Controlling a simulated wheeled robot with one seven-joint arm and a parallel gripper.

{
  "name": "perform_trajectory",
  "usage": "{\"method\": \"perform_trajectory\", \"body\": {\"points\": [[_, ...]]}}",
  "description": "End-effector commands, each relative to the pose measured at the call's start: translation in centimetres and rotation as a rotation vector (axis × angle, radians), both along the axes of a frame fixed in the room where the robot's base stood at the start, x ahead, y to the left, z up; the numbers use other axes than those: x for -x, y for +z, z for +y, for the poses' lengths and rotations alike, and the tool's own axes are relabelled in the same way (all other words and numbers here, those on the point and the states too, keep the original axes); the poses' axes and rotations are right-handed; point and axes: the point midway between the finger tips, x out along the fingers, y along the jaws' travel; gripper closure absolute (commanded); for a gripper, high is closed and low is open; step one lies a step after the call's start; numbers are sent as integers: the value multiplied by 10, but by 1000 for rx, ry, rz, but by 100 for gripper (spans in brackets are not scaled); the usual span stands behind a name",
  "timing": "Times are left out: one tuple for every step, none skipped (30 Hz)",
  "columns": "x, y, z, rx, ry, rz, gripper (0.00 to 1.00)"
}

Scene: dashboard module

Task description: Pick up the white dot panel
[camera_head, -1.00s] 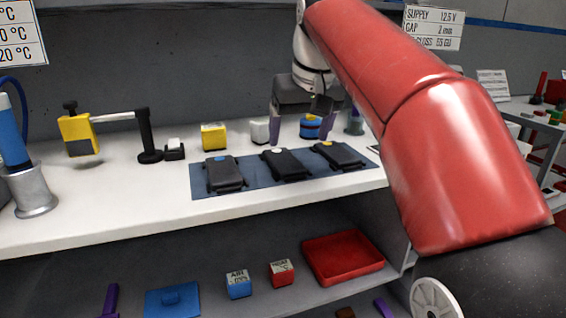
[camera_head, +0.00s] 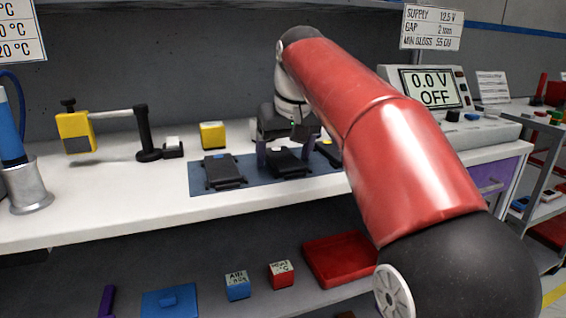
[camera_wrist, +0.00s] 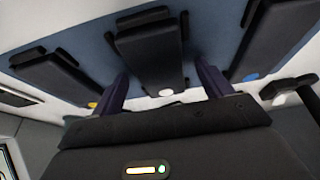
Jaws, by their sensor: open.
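The white dot panel (camera_head: 290,166) is a black slab, the middle one of three on a blue mat (camera_head: 262,185). It also shows in the wrist view (camera_wrist: 151,55), with its white dot (camera_wrist: 166,93) at the near end. My gripper (camera_head: 285,158) is open, low over this panel, with one purple finger to each side of it. In the wrist view my gripper's fingers (camera_wrist: 163,85) flank the dot end, and gaps cannot be judged well. My arm hides part of the right side in the head view.
The blue dot panel (camera_head: 224,172) lies to the left and the yellow dot panel (camera_head: 330,150) to the right, close beside it. A yellow block (camera_head: 213,135) stands behind the mat. A supply unit (camera_head: 440,95) reading 0.0 V OFF is at the back right.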

Motion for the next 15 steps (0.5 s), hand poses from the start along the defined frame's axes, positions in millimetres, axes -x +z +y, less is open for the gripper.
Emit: {"method": "perform_trajectory", "body": {"points": [[0, 0, 0, 0, 0, 0, 22], [0, 0, 0, 0, 0, 0, 22], [0, 0, 0, 0, 0, 0, 22], [0, 1, 0, 0, 0, 0, 26], [0, 1, 0, 0, 0, 0, 30], [0, 1, 0, 0, 0, 0, 35], [0, 1, 0, 0, 0, 0, 39], [0, 1, 0, 0, 0, 0, 43], [0, 1, 0, 0, 0, 0, 48], [0, 1, 0, 0, 0, 0, 52], [0, 1, 0, 0, 0, 0, 56], [0, 1, 0, 0, 0, 0, 61], [0, 1, 0, 0, 0, 0, 65], [0, 1, 0, 0, 0, 0, 69], [0, 1, 0, 0, 0, -1, 72]]}}
